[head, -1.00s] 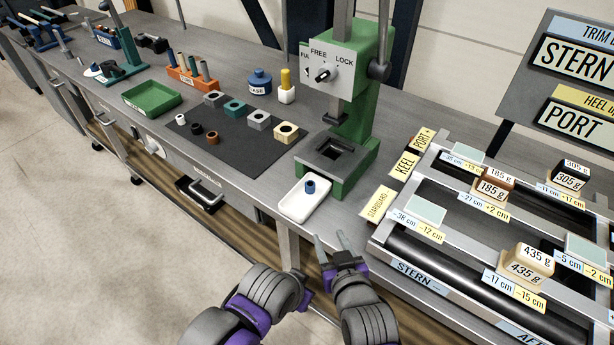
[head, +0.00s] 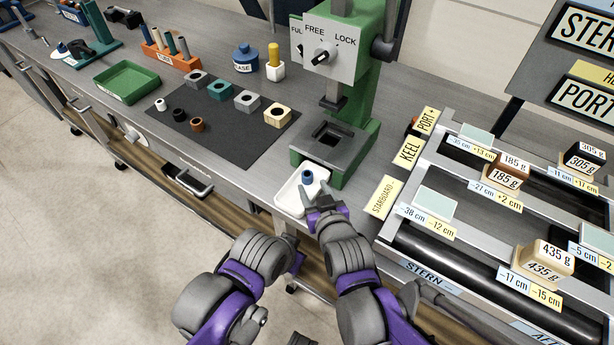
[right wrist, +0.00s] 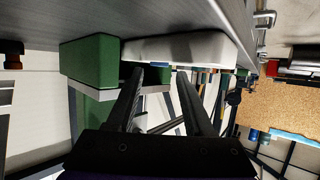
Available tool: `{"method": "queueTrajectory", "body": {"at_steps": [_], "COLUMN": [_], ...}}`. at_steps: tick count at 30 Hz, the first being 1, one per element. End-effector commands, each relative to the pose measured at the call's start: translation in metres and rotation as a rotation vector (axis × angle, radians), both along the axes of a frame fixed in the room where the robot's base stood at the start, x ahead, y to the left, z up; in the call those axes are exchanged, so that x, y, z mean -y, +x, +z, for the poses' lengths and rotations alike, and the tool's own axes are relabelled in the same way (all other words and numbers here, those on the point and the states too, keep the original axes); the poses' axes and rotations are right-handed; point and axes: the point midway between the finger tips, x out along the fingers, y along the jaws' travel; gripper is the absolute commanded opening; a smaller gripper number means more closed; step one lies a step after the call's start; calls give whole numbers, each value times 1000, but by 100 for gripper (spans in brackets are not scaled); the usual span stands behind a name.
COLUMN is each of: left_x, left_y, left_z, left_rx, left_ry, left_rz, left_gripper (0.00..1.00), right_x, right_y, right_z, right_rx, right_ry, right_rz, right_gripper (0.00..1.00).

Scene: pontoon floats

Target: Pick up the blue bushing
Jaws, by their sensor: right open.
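The blue bushing (head: 308,177) stands in the white tray (head: 287,203) at the front edge of the bench, in front of the green press. My right gripper (head: 318,194) is open at the tray's front right side, its fingertips close to the bushing. I cannot tell whether they touch it. In the right wrist view the two fingers (right wrist: 160,78) are spread apart and point at the white tray (right wrist: 190,46). A dark shape shows between the fingertips there, too dark to name surely.
The green press (head: 345,150) stands right behind the tray. A dark mat (head: 225,135) with small rings and square blocks lies to the left. A green tray (head: 127,82) is farther left. The rail frame with weights (head: 430,235) stands close on the right.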

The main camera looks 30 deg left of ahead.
Motion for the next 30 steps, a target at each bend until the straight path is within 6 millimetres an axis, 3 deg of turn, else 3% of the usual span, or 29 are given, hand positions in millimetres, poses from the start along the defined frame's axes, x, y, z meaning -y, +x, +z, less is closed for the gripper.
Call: {"method": "queueTrajectory", "body": {"at_steps": [13, 23, 30], "left_x": [0, 0, 0], "left_y": [0, 0, 0], "left_z": [0, 0, 0], "left_rx": [0, 0, 0], "left_ry": [0, 0, 0], "left_rz": [0, 0, 0], "left_gripper": [0, 0, 0], "right_x": [-31, -35, -35], "right_y": [34, 38, 38], "right_z": [-16, -18, -18], "right_rx": [0, 0, 0], "right_ry": [0, 0, 0], "right_rz": [0, 0, 0], "right_gripper": [52, 52, 9]}}
